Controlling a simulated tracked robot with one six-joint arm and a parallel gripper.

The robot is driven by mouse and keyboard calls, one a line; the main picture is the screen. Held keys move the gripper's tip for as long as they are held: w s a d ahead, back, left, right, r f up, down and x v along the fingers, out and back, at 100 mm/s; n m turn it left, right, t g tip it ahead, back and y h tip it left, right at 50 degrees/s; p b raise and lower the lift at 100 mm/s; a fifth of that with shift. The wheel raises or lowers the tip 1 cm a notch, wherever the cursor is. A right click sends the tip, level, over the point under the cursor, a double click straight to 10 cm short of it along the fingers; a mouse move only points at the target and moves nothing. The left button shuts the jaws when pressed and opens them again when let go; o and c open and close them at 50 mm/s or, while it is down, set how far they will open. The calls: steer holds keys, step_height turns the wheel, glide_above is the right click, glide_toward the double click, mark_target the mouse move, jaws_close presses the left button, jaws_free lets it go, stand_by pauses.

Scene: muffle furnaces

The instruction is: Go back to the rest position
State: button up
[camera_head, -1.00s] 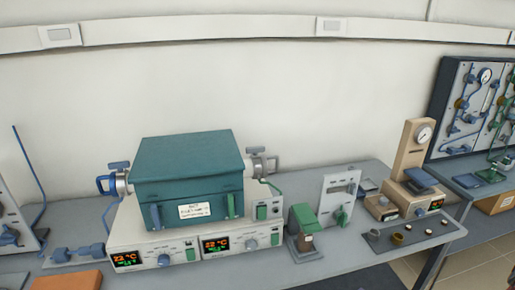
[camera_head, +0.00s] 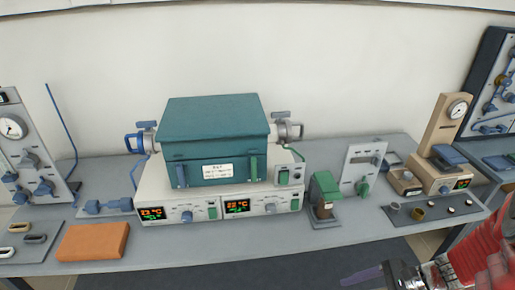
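My gripper (camera_head: 375,277) enters at the lower right of the head view, in front of the bench's front edge. Its red arm (camera_head: 478,255) comes in from the right edge. The fingers are seen side-on and partly cut off by the bottom of the picture, so I cannot tell whether they are open or shut. No held object can be made out. The muffle furnace (camera_head: 215,140) with its teal lid stands closed on the bench, left of my gripper and apart from it.
The grey bench (camera_head: 250,232) runs across the view. An orange block (camera_head: 93,241) lies at its left. A green device (camera_head: 324,192), a panel (camera_head: 362,168), a beige gauge stand (camera_head: 442,135) and a dark tray with small parts (camera_head: 432,214) stand right. The floor in front is clear.

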steer(key=a+r+n+t+h, duration=0.2)
steer(key=a+r+n+h, duration=0.2)
steer(key=r+n, duration=0.5)
steer(key=a+r+n+t+h, duration=0.2)
steer(key=a+r+n+h, duration=0.2)
steer(key=r+n, duration=0.6)
step_height(320, 180, up, 3)
steer(key=shift+s+a+r+h, duration=0.1)
steer(key=shift+s+a+h, duration=0.05)
steer(key=shift+a+h, duration=0.3)
stand_by(0.6)
